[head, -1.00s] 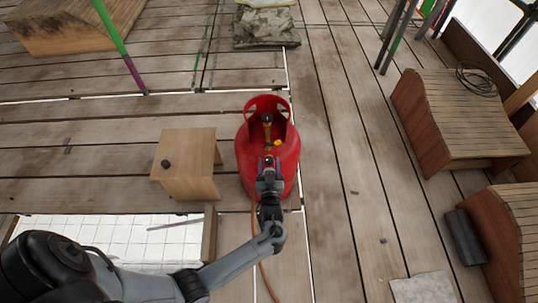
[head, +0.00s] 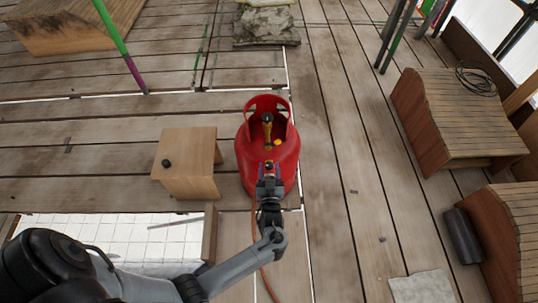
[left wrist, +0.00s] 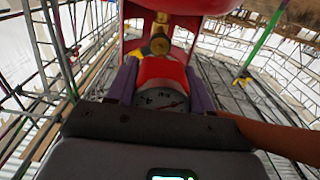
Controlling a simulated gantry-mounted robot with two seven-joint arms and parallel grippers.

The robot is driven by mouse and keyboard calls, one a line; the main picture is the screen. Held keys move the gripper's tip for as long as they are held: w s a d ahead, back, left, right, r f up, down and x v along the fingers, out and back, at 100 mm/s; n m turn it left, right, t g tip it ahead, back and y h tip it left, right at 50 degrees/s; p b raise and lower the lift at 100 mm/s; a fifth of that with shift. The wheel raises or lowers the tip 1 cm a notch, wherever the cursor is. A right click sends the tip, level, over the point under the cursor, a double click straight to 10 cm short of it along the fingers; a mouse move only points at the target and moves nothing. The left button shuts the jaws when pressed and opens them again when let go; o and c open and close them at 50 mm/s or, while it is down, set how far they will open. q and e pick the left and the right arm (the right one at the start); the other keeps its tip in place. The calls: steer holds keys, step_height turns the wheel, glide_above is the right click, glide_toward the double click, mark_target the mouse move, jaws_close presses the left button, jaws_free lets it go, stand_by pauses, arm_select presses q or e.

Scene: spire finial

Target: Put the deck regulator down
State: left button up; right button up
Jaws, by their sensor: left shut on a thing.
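My left gripper (head: 269,171) is in front of the near side of a red gas cylinder (head: 257,150) in the head view. It is shut on the deck regulator, a red piece with a round dial (left wrist: 160,98), seen between the two purple fingers in the left wrist view. The regulator (left wrist: 160,72) is mostly hidden by the gripper in the head view. An orange hose (head: 262,272) runs down past the gripper. The cylinder's brass valve (head: 267,121) stands inside its red collar. I cannot tell whether the regulator touches the cylinder. My right gripper is not in view.
A small wooden box (head: 187,165) with a black knob stands left of the cylinder. An opening in the deck (head: 120,235) lies at the lower left. Curved slatted wooden blocks (head: 460,115) stand at right.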

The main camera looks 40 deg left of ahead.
arm_select(q)
steer(key=shift+r, duration=0.1)
stand_by(0.3)
steer(key=shift+r+p, duration=0.2)
steer(key=shift+p, duration=0.1)
step_height(320, 180, up, 25)
steer(key=w+a+m+t+h+p, duration=0.2)
steer(key=m+t+h+p, duration=0.15)
steer(key=p, duration=1.45)
steer(key=w+d+r+m+t+h+p, duration=0.1)
steer(key=d+r+m+h+p, duration=0.45)
steer(key=d+r+h, duration=0.55)
steer(key=s+r+p, duration=0.2)
steer(key=r+p, duration=1)
steer(key=s+r+y+p, duration=0.1)
steer(key=s+r+p, duration=0.2)
steer(key=r+p, duration=0.9)
steer(key=s+d+r+y+p, duration=0.1)
steer(key=s+r+p, duration=0.2)
steer(key=r+p, duration=0.9)
steer(key=shift+s+r+p, duration=0.15)
steer(key=shift+r+p, duration=0.15)
steer(key=shift+p, duration=0.75)
steer(key=shift+d, duration=0.1)
